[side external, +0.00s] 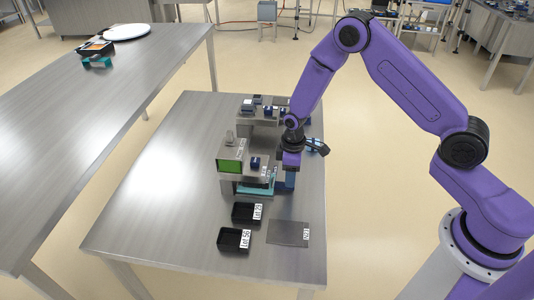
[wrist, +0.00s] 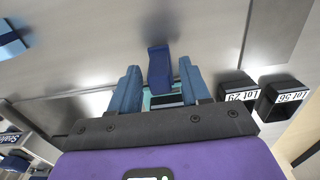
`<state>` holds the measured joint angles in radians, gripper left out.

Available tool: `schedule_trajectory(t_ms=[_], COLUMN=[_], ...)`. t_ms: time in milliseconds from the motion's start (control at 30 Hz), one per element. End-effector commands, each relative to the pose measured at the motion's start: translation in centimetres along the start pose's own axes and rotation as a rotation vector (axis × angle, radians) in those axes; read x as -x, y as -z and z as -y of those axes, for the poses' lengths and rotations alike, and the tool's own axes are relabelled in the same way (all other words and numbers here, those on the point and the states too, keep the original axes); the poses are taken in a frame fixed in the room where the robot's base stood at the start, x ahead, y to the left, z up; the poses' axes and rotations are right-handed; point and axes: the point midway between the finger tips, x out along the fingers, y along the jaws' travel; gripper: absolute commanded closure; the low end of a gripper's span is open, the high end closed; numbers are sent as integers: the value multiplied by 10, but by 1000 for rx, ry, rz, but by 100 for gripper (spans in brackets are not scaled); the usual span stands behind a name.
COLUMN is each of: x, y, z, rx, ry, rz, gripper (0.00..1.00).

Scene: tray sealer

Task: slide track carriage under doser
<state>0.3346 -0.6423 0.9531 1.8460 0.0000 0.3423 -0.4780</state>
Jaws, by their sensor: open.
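A teal carriage (side external: 257,188) sits low under the front grey station with the green screen (side external: 230,166). In the wrist view the teal part (wrist: 165,100) shows between my fingers, partly hidden by them and by a dark blue upright handle (wrist: 159,68). My gripper (side external: 289,181) points down at the right side of this station. Its two blue fingers are open, one on each side of the handle, with gaps visible. Whether the handle is fixed to the carriage is hard to tell. I cannot tell which station is the doser.
A second grey station (side external: 262,112) stands behind. Two black bins, Lot 29 (side external: 247,213) and Lot 56 (side external: 234,240), and a flat grey plate (side external: 289,233) lie in front. The table's left part is clear.

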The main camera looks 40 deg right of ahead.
Motion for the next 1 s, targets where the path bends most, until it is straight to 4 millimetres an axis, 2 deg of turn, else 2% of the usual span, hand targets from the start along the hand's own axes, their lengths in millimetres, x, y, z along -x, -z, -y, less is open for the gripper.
schedule_trajectory(t_ms=[600, 767, 1000], x=[54, 61, 61], y=[0, 0, 0], z=[0, 0, 0], rx=[0, 0, 0], ry=[-1, 0, 0], rz=[-1, -1, 0], gripper=[53, 53, 53])
